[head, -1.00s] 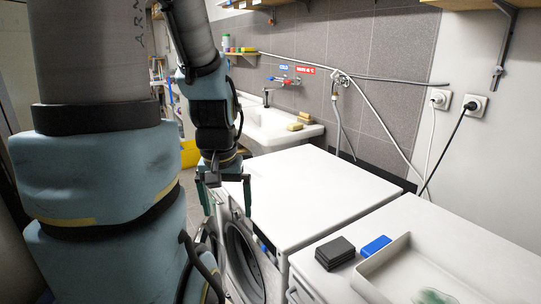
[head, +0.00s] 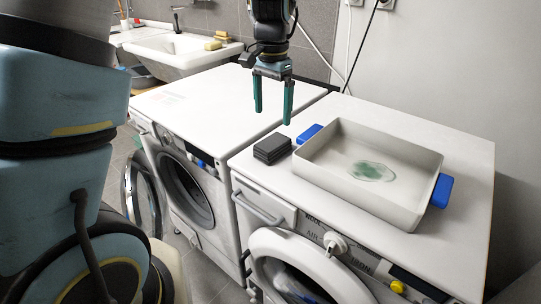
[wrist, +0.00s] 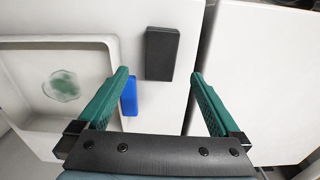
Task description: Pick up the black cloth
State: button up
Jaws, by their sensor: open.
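The black cloth (head: 272,148) is a small folded dark stack. It lies on the white top of the right-hand machine, near its left edge and left of a white tray. It also shows in the wrist view (wrist: 161,53), beyond and between the two fingertips. My gripper (head: 272,112) has green fingers spread apart with nothing between them. It is above the machine tops, apart from the cloth. In the wrist view my gripper (wrist: 159,73) shows both open fingers.
The white tray (head: 421,158) with blue handles (head: 441,190) stands right of the cloth and holds a greenish puddle-like patch. A second white machine (head: 215,95) with a clear top stands to the left. A sink (head: 180,55) is behind, with a wall at the right.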

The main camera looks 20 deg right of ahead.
send_over(273, 142)
notch_tip(273, 142, down, 5)
jog(key=shift+s+r+p, duration=0.15)
jog(key=shift+r+p, duration=0.05)
jog(key=shift+p, duration=0.25)
jog(key=shift+w+f+p, duration=0.15)
jog(key=shift+f+p, duration=0.35)
jog(key=shift+f, duration=1.05)
jog(key=shift+w+f+p, duration=0.1)
jog(key=shift+f+p, duration=0.35)
jog(key=shift+f, duration=1.05)
jog(key=c, duration=1.3)
jog(key=shift+o, duration=0.2)
notch_tip(273, 142, up, 10)
jog(key=shift+b, duration=1.05)
